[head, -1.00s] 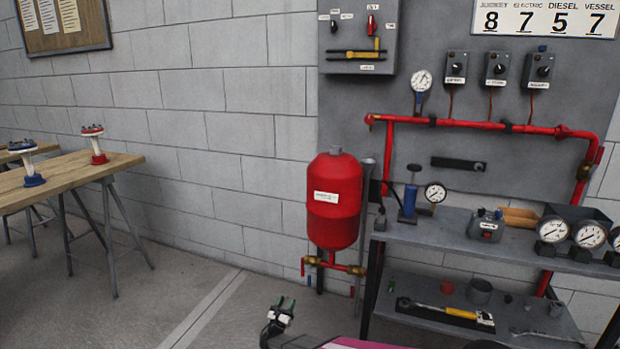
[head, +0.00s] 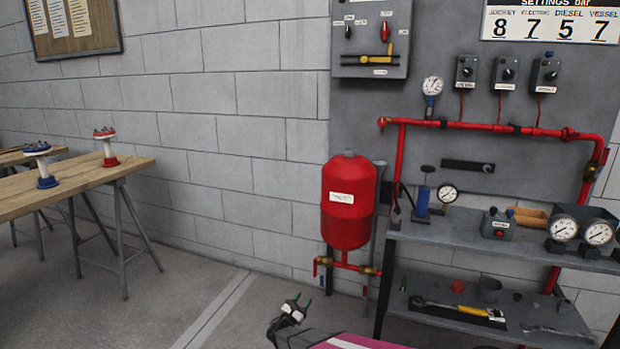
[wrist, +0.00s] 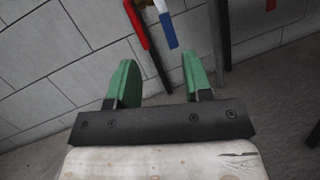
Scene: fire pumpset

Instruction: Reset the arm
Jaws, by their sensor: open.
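My gripper (head: 297,305) is at the bottom of the head view, in front of and below the red vessel, over the floor. In the wrist view my gripper (wrist: 157,82) shows two green fingers spread apart with nothing between them. Part of my arm shows beside it at the bottom edge of the head view.
The red vessel (head: 348,203) hangs by the wall above brass-valved pipework. A grey shelf unit (head: 455,245) with gauges and tools stands at the right. A wooden trestle table (head: 85,185) stands at the left. The floor (head: 190,285) between is clear.

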